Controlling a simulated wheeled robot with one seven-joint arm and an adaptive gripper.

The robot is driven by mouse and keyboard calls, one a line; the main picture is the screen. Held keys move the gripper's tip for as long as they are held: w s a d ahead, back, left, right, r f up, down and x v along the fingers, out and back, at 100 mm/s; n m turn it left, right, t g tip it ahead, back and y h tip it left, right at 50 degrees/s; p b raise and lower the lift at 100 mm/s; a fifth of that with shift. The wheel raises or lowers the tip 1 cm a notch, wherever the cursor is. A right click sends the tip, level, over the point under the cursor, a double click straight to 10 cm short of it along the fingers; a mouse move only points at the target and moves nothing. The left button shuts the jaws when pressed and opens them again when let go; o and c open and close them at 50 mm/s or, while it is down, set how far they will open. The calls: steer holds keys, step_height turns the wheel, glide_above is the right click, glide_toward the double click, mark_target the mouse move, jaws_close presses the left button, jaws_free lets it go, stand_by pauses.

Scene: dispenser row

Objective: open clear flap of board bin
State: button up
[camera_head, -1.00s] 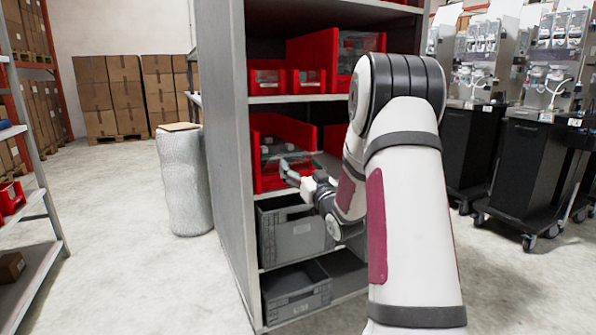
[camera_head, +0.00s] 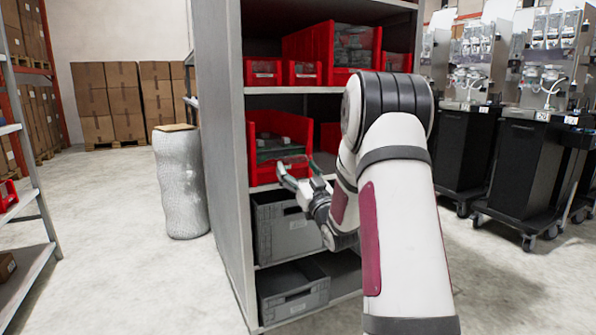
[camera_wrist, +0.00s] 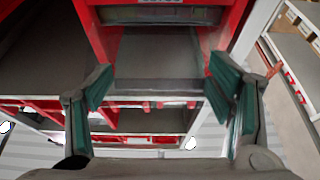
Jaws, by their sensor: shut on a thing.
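The board bin (camera_head: 262,172) is a red open-topped bin at the left of the middle shelf, with greenish boards (camera_head: 280,148) inside. My gripper (camera_head: 298,174) is in front of the bin's lower front. In the wrist view my gripper (camera_wrist: 160,92) has its two green-padded fingers apart, shut across the width of a thin, see-through panel, which looks like the clear flap (camera_wrist: 155,88). Red bin walls show just beyond it. The flap's outline is hard to make out in the head view, and its exact tilt cannot be told.
Smaller red bins (camera_head: 304,72) stand on the shelf above. Grey crates (camera_head: 285,228) sit on the lower shelves. The grey side panel (camera_head: 222,150) of the rack bounds the left.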

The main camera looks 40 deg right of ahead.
steer(key=shift+f, duration=0.1)
steer(key=o, duration=1.7)
steer(key=v, duration=1.2)
